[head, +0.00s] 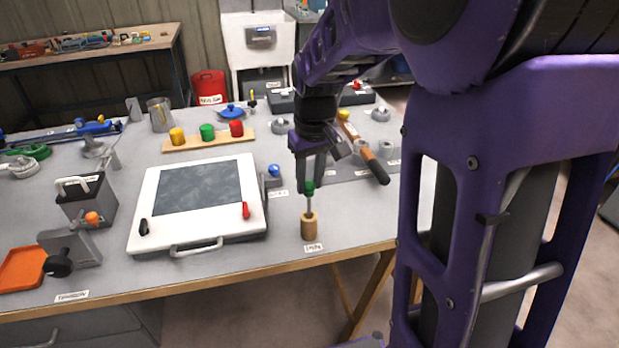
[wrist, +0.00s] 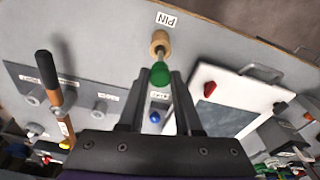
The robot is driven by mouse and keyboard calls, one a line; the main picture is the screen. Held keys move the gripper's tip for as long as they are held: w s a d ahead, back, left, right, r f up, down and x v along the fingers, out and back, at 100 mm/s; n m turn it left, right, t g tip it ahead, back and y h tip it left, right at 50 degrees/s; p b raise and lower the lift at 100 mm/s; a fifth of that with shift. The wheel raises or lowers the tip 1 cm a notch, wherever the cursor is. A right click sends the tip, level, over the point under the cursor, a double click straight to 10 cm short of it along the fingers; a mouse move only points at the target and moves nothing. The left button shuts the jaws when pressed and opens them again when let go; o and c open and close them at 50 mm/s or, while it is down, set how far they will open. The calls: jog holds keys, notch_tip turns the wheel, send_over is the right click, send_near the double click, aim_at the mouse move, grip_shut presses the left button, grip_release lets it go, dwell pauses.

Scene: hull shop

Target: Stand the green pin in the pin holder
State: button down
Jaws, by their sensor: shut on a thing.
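The green pin has a green knob (head: 309,187) and a thin grey shaft, upright in the head view. My gripper (head: 307,178) points down and is shut on the knob; in the wrist view the knob (wrist: 160,75) sits between the two fingertips. The pin holder (head: 310,228) is a small wooden cylinder near the table's front edge, directly below the pin. It also shows in the wrist view (wrist: 159,41). The shaft's lower end meets the holder's top; how deep it is in the hole, I cannot tell.
A white-framed panel (head: 240,226) with a dark screen lies left of the holder. A blue knob (head: 274,170) stands behind it. A tool with a dark handle (head: 375,166) lies on a grey board to the right. A PIN label (head: 313,248) lies in front of the holder.

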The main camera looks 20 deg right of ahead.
aim_at(310, 193)
jog(key=shift+f, duration=0.15)
jog(key=shift+f+b, duration=0.3)
jog(key=shift+f+b, duration=0.4)
jog(key=shift+f, duration=2.15)
dwell(1.4)
jog(key=shift+c, duration=0.6)
grip_release()
jog(key=shift+r, duration=0.1)
dwell(0.4)
jog(key=shift+r+p, duration=3.15)
jog(key=shift+r, duration=0.75)
